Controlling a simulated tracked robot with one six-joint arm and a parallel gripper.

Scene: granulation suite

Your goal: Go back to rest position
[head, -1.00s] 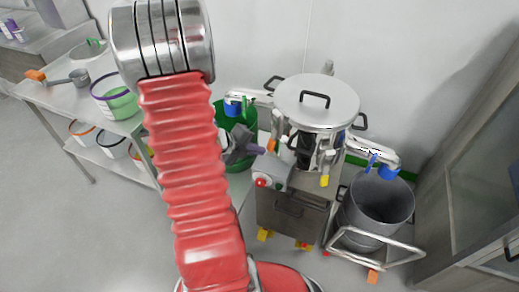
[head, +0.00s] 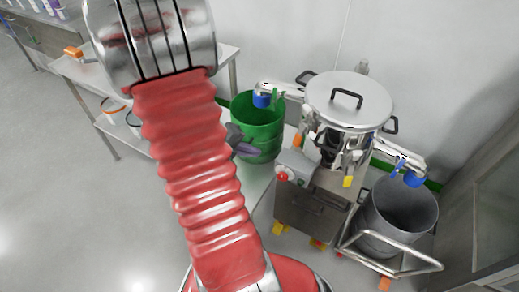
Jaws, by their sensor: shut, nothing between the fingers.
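My gripper (head: 240,143), dark grey with purple fingers, shows in the head view just right of my red ribbed arm, which hides part of it. The fingers are shut and nothing is held in them. In the picture it overlaps the left side of a green bucket (head: 262,122); I cannot tell how far apart they are. The arm rises across the left middle of the view, its silver elbow at the top.
A steel machine with a round lid (head: 375,97) stands right of the gripper. A grey bin (head: 405,207) in a tubular frame (head: 420,268) is further right, near a cabinet (head: 495,215). A steel table (head: 82,72) stands behind the arm at left. The floor (head: 70,215) at left is clear.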

